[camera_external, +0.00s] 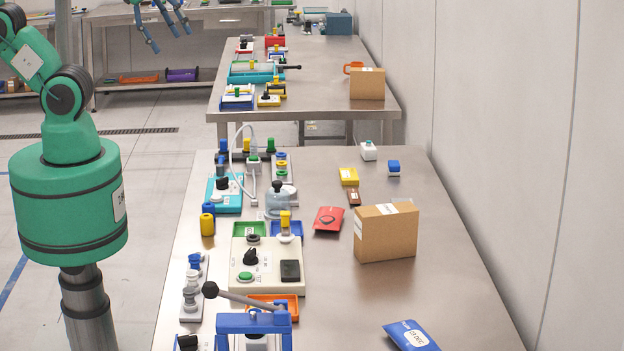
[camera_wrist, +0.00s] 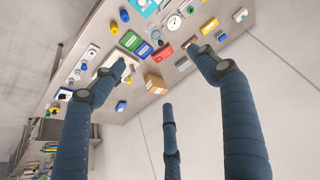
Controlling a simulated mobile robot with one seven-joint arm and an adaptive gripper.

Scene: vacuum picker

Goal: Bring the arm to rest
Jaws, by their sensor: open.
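My arm is green with dark joints and stands at the left in the external view. It reaches up past the top edge, so its middle links are out of frame. My gripper (camera_external: 171,38) has three blue fingers and hangs at the top left, raised and clear of the tables. In the wrist view the three dark blue fingers of my gripper (camera_wrist: 160,78) are spread apart with nothing between them. The table with its items shows beyond them.
The near steel table (camera_external: 440,285) holds a cardboard box (camera_external: 386,233), a red packet (camera_external: 328,219), a blue packet (camera_external: 411,336), a beige control box (camera_external: 267,266) and a blue lever device (camera_external: 254,322). A second table (camera_external: 335,65) stands behind. A wall (camera_external: 530,130) runs along the right.

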